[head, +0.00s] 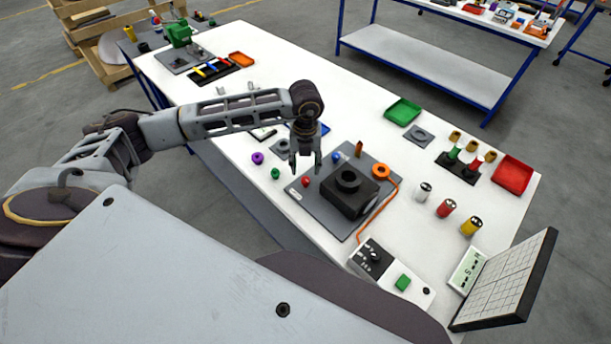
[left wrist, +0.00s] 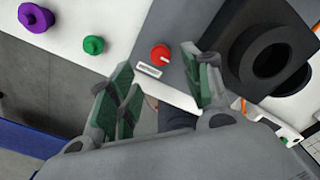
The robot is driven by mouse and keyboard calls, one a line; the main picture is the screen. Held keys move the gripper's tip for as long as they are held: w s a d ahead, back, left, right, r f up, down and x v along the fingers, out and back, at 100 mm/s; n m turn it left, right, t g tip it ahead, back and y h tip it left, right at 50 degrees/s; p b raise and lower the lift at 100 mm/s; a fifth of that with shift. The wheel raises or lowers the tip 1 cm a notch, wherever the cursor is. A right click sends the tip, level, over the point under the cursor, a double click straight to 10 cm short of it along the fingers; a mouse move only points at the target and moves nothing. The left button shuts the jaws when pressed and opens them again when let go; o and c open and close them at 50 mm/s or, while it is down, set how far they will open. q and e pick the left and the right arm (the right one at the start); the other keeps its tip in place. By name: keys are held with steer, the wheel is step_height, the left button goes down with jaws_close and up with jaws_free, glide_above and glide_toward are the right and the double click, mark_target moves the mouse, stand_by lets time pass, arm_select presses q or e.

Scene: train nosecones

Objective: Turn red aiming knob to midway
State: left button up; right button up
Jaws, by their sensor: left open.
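The red aiming knob (head: 306,181) sits on the grey base plate (head: 341,222), left of the black block with a round opening (head: 348,191). In the left wrist view the red knob (left wrist: 160,54) shows a pale pointer line, with a small pale label plate (left wrist: 149,69) beside it. My left gripper (head: 305,166) points down above the plate, just behind the knob in the head view, open and empty. In the left wrist view its two green-padded fingers (left wrist: 160,78) stand on either side of the knob's direction, apart from it. My right gripper is not in view.
A green knob (head: 275,173) and a purple knob (head: 257,158) stand left of the plate. An orange ring (head: 381,171) with a cable is right of the block. A control box (head: 377,262) is in front. Coloured cylinders and trays stand to the right.

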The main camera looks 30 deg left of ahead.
mark_target(306, 179)
arm_select(q)
steer(key=shift+f+p, duration=0.55)
steer(key=shift+f, duration=3)
steer(key=c, duration=1)
steer(key=shift+c, duration=0.2)
